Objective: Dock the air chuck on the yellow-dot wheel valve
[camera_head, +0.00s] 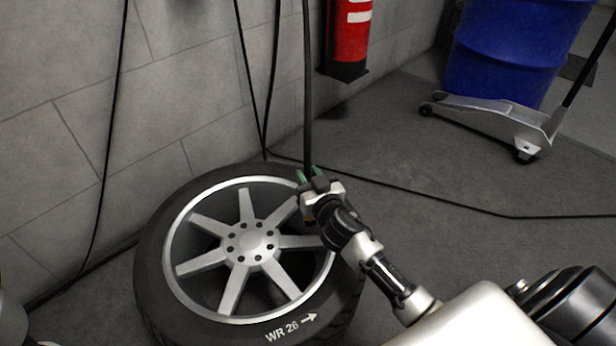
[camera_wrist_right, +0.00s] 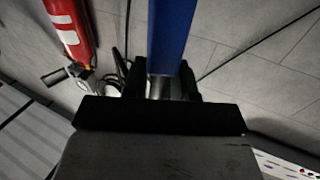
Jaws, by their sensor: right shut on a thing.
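A silver multi-spoke wheel with a black tyre (camera_head: 150,265) lies flat on the floor by the wall in the head view, its tyre marked "WR 26" with an arrow. My right gripper (camera_head: 311,176) is over the right part of the rim, its fingertips greenish. My left gripper is not in view.
A black hose (camera_head: 307,90) rises from beside the right gripper. Other thin cables hang along the wall, and one runs right across the floor. A red fire extinguisher (camera_head: 351,35) is at the wall. A blue drum (camera_head: 510,55) stands by a silver wheeled jack (camera_head: 500,117). The floor right of the wheel is mostly clear.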

